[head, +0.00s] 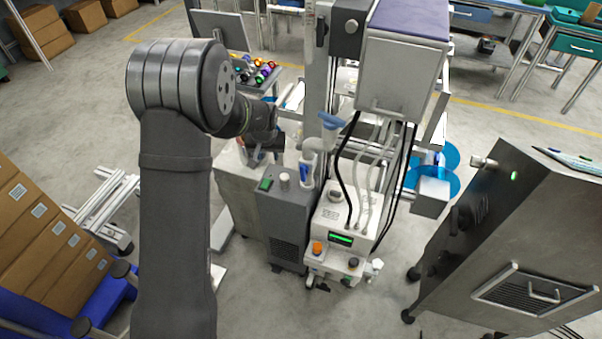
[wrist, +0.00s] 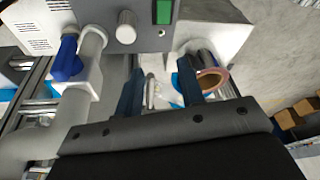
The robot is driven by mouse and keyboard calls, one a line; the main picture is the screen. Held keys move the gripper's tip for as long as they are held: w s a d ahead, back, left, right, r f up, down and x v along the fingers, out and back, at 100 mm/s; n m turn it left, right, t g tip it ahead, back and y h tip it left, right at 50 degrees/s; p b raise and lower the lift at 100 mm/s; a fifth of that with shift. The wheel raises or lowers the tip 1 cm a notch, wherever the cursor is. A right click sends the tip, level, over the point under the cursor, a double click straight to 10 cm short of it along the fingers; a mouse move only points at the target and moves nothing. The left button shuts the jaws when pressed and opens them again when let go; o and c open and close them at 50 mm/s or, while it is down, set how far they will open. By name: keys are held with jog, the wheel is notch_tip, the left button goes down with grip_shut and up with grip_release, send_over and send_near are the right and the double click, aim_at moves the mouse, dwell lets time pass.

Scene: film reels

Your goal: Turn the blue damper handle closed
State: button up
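A blue handle (head: 306,172) sits on a pale vertical pipe beside the grey cabinet's knob. In the wrist view, a blue handle (wrist: 67,62) shows on a pale pipe at left, apart from the fingers. My gripper (head: 264,150) is left of the pipes, partly hidden by my wrist. In the wrist view, the two blue fingers of my gripper (wrist: 160,90) are spread apart, with nothing visibly held between them.
The grey cabinet (head: 281,222) with a green switch (head: 265,184) and pale knob (head: 284,181) stands below my gripper. A white unit (head: 336,226) with hoses is to its right. A metal post rises behind. A brown-rimmed ring (wrist: 211,80) is by the right finger.

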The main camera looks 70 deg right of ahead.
jog(key=s+f+h, duration=0.1)
jog(key=f+h, duration=0.1)
jog(key=s+f+m+h, duration=0.1)
jog(key=f+h, duration=0.1)
jog(key=f, duration=0.1)
jog(key=f+h, duration=0.1)
jog(key=f, duration=0.2)
jog(key=shift+s+d+m+h, duration=0.1)
jog(key=shift+s+m+h, duration=0.2)
jog(key=shift+s+h, duration=0.1)
jog(key=shift+s+a+f+h, duration=0.1)
jog(key=shift+s+a+h, duration=0.15)
jog(key=shift+h, duration=0.25)
jog(key=s+a+m+h, duration=0.1)
jog(key=s+a+h, duration=0.4)
jog(key=a, duration=0.3)
jog(key=g+h, duration=0.1)
jog(key=h, duration=0.2)
send_near(302, 171)
jog(key=d, duration=0.9)
jog(key=shift+w+d+f, duration=0.15)
jog(key=shift+w, duration=0.05)
jog(key=shift+c, duration=0.3)
grip_shut()
